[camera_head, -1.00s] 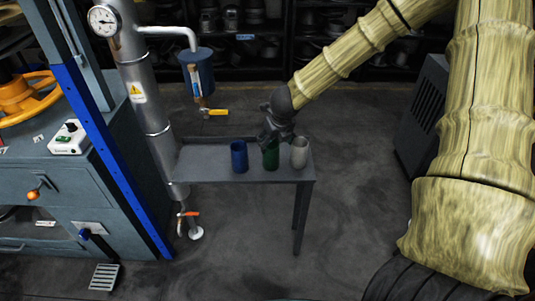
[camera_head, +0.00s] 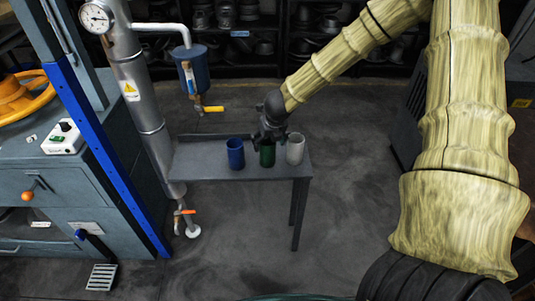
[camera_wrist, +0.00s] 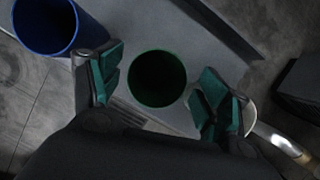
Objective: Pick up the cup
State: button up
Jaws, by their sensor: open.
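Three cups stand upright in a row on a small grey table (camera_head: 205,165): a blue cup (camera_head: 235,153) at left, a green cup (camera_head: 267,153) in the middle and a white cup (camera_head: 295,148) at right. My gripper (camera_head: 270,138) is at the green cup's upper part and hides some of it. In the wrist view my gripper (camera_wrist: 153,92) is open, with one teal-padded finger on each side of the green cup (camera_wrist: 157,78). Gaps show between the pads and the cup. The blue cup (camera_wrist: 45,24) is close beside the left finger.
A silver pipe column (camera_head: 138,95) with a gauge stands left of the table. A blue cylinder with a yellow-handled valve (camera_head: 209,108) hangs behind it. A grey press cabinet (camera_head: 50,180) is at far left. The floor (camera_head: 345,205) right of the table is clear.

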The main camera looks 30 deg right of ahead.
jog(key=shift+x, duration=2.4)
jog(key=shift+a, duration=0.15)
jog(key=c, duration=1.2)
